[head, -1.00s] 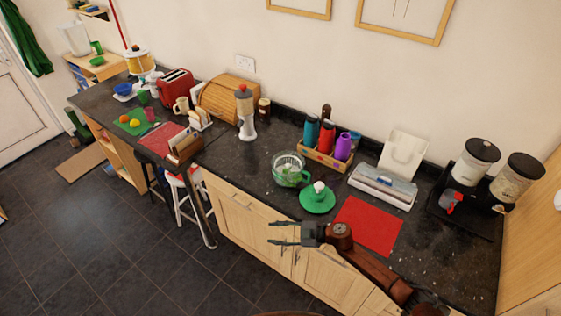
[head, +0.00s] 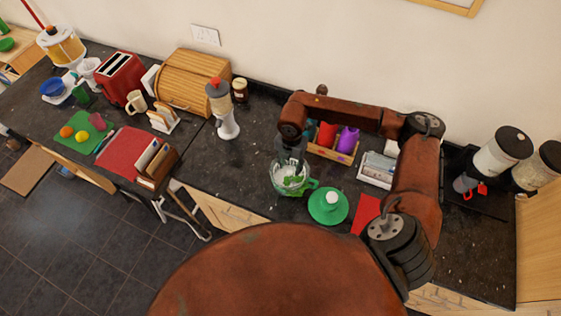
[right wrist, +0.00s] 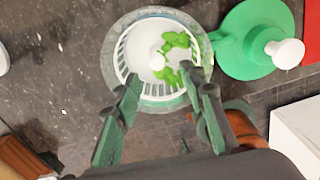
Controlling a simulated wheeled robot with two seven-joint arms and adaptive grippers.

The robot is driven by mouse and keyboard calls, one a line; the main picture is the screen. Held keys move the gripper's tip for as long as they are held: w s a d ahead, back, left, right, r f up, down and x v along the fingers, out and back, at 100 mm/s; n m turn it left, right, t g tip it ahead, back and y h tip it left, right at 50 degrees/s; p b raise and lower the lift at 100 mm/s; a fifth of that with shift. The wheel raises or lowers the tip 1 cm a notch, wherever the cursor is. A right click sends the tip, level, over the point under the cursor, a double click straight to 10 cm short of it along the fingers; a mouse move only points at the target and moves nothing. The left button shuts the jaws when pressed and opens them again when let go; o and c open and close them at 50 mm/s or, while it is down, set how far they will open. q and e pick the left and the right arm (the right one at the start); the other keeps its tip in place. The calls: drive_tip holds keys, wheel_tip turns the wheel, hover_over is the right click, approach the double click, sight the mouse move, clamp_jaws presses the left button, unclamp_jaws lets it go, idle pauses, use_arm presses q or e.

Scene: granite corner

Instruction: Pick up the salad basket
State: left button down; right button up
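The salad basket is a white slotted basket (right wrist: 124,52) with green leaves in it. It sits inside a clear round bowl (head: 277,187) with a green handle on the counter. My right gripper (head: 290,158) points down over the bowl from behind. In the right wrist view its two fingers (right wrist: 160,80) are apart, with the tips over the near part of the basket. Nothing shows between them but the basket and leaves beyond; whether they touch it I cannot tell. The head view shows part of the basket, with the rest behind the gripper. My left gripper is not in view.
A green lid (head: 328,206) with a white knob lies just right of the bowl. A crate of bottles (head: 335,152) stands behind, partly hidden by my arm. A white-and-grey grinder (head: 224,110) stands to the left. The counter between grinder and bowl is clear.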

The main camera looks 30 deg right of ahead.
sight(289, 172)
drive_tip(key=shift+w+f, duration=0.1)
drive_tip(key=shift+w, duration=0.35)
drive_tip(key=shift+w+a+f, duration=0.1)
drive_tip(key=shift+w+f, duration=0.05)
drive_tip(key=shift+f, duration=0.15)
drive_tip(key=shift+f+p, duration=0.3)
drive_tip(key=shift+f, duration=0.1)
drive_tip(key=shift+s+f+p, duration=0.3)
drive_tip(key=shift+s+f, duration=0.1)
drive_tip(key=shift+f, duration=0.25)
drive_tip(key=f, duration=0.1)
drive_tip(key=f+p, duration=0.1)
drive_tip(key=f, duration=0.1)
drive_tip(key=shift+d+f, duration=0.25)
drive_tip(key=shift+f, duration=0.1)
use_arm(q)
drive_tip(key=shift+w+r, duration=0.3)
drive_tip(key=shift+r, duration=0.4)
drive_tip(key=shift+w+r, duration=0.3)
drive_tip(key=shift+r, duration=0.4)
use_arm(e)
drive_tip(key=shift+f, duration=0.5)
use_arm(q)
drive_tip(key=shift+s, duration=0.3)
use_arm(e)
clamp_jaws()
